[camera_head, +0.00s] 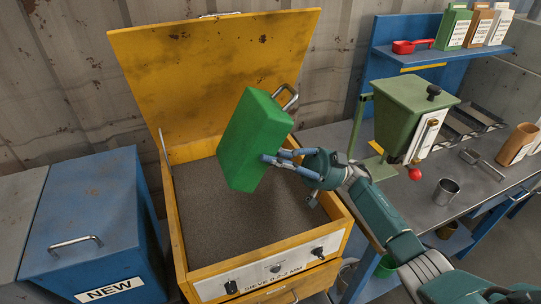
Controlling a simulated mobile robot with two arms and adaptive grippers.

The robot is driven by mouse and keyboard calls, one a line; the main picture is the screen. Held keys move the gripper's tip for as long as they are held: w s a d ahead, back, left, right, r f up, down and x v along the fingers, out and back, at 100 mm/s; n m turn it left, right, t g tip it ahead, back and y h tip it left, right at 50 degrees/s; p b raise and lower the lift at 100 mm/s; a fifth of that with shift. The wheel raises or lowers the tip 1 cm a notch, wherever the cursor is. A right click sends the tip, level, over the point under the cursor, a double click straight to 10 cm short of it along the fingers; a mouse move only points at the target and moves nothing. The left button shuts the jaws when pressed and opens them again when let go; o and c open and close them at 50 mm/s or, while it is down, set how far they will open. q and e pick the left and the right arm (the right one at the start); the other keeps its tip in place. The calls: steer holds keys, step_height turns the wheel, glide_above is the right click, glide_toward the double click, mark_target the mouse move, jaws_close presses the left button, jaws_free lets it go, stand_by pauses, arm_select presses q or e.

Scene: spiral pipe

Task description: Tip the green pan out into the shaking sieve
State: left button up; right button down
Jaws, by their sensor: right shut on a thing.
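The green pan (249,142) is held in the air over the sieve, steeply tilted, with a metal handle at its upper right. Its inside is turned away, so I cannot see whether anything is in it. My right gripper (277,157) is shut on the pan at its right side. The shaking sieve (172,208) is a yellow box with its lid (205,70) raised at the back. A grey-brown grainy surface (220,232) shows inside it, below the pan. The front panel reads "SIEVE 0.2-2 MM". My left gripper is not in view.
A blue bin (85,220) marked "NEW" stands left of the sieve. On the right, a bench (425,212) holds a green hopper machine (405,112), a metal cup (447,190) and trays. A blue shelf (425,56) holds a red scoop (412,46) and several cartons.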

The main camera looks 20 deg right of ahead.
mark_target(248, 158)
steer(key=shift+r, duration=0.1)
steer(key=a+h+p, duration=0.1)
steer(key=p, duration=0.2)
steer(key=a+r+h+p, duration=0.1)
steer(key=a+h+p, duration=0.1)
steer(key=p, duration=0.2)
steer(key=a+h+p, duration=0.1)
steer(key=h+p, duration=0.1)
steer(key=p, duration=0.1)
steer(key=shift+s+a+r+n+g+p, duration=0.1)
steer(key=shift+a+r+n+g+p, duration=0.2)
steer(key=shift+a+n+p, duration=0.1)
steer(key=shift+a+h, duration=0.15)
steer(key=shift+h, duration=0.25)
steer(key=shift+a+f+p, duration=0.1)
steer(key=shift+f+p, duration=0.1)
steer(key=shift+p, duration=0.1)
steer(key=shift+f, duration=0.1)
